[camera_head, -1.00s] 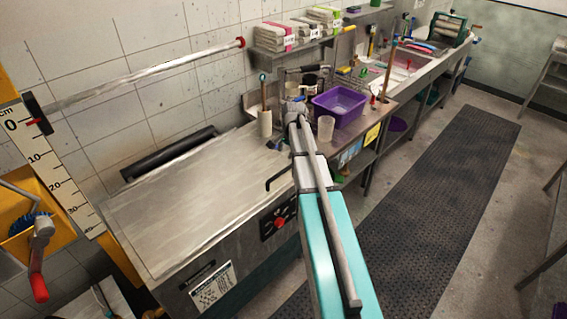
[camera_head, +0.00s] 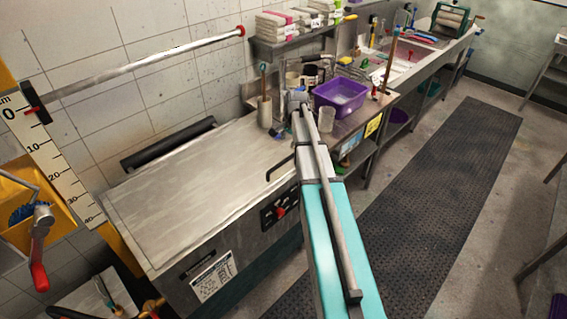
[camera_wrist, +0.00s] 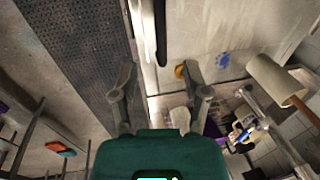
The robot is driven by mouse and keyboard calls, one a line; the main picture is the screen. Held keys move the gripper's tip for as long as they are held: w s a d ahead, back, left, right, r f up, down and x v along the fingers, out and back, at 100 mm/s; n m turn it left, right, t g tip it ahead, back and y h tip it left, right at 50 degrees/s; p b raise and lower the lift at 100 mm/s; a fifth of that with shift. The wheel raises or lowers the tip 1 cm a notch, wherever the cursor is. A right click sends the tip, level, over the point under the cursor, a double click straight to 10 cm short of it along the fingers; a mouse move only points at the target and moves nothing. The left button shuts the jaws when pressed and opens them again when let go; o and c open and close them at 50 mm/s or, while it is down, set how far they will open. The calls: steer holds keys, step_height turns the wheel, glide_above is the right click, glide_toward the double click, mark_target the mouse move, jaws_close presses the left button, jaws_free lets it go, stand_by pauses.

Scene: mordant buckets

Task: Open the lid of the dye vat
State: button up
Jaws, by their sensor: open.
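The dye vat (camera_head: 235,255) is a long metal box at the left of the head view, against the tiled wall. Its flat grey lid (camera_head: 190,175) lies shut on top. A black bar handle (camera_head: 281,168) stands out at the lid's front edge, near its right end; it also shows at the top of the wrist view (camera_wrist: 161,30). My gripper (camera_wrist: 157,75) is open and empty in the wrist view, its two fingers apart, with the bar's end between and beyond the fingertips in the picture. I cannot tell the depth gap. In the head view, my arm hides the fingers.
A worktop right of the vat holds a purple basin (camera_head: 340,95), a clear cup (camera_head: 327,121) and a pale pot (camera_head: 264,113) with a brush. A wall shelf (camera_head: 290,43) hangs above. A dark floor mat (camera_head: 440,180) runs along the clear aisle at the right.

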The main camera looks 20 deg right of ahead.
mark_target(284, 161)
steer(key=shift+w+a+f+b, duration=0.15)
steer(key=shift+w+f+b, duration=0.2)
steer(key=shift+f+b, duration=1.65)
steer(key=shift+w+a+f+b, duration=0.1)
steer(key=shift+w+f+b, duration=0.3)
steer(key=shift+f+b, duration=1.55)
steer(key=shift+w+a+f+b, duration=0.15)
steer(key=shift+w+f+b, duration=0.2)
steer(key=shift+f+b, duration=1.65)
steer(key=shift+f, duration=0.1)
jaws_close()
